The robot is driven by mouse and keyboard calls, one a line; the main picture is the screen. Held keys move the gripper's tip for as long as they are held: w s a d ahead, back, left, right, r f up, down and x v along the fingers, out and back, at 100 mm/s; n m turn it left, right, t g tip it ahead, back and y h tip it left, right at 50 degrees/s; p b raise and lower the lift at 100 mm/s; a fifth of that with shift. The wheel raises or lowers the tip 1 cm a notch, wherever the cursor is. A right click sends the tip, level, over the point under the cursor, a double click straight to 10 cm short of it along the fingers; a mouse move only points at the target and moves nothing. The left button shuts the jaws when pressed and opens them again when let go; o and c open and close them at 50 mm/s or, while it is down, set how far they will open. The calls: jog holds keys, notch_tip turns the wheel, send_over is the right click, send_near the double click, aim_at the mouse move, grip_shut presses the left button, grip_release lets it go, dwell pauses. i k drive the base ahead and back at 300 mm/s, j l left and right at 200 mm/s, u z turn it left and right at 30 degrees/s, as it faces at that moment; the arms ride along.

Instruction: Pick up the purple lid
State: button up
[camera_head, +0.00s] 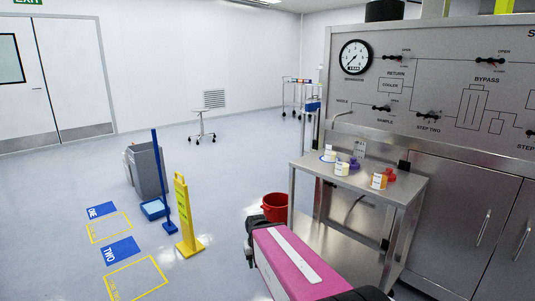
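A small purple lid (354,163) sits on top of the steel side table (408,187), right of the picture's middle. It is small in the picture, and its shape is hard to make out. A pale container (342,169) stands just in front of it to the left, and another pale container (330,155) stands farther left. An orange container with a white label (379,181) stands to the right, with a red lid (390,174) beside it. My gripper is not in view; a pink and black part that looks like my arm shows at the bottom, in front of the table.
A steel panel cabinet (440,125) with a gauge and valves stands behind the table. A red bucket (275,207) is on the floor left of the table. A yellow floor sign (187,215) and a grey bin (147,171) stand farther left. Floor between is open.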

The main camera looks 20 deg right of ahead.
aim_at(354, 166)
jog(key=z, duration=1.55)
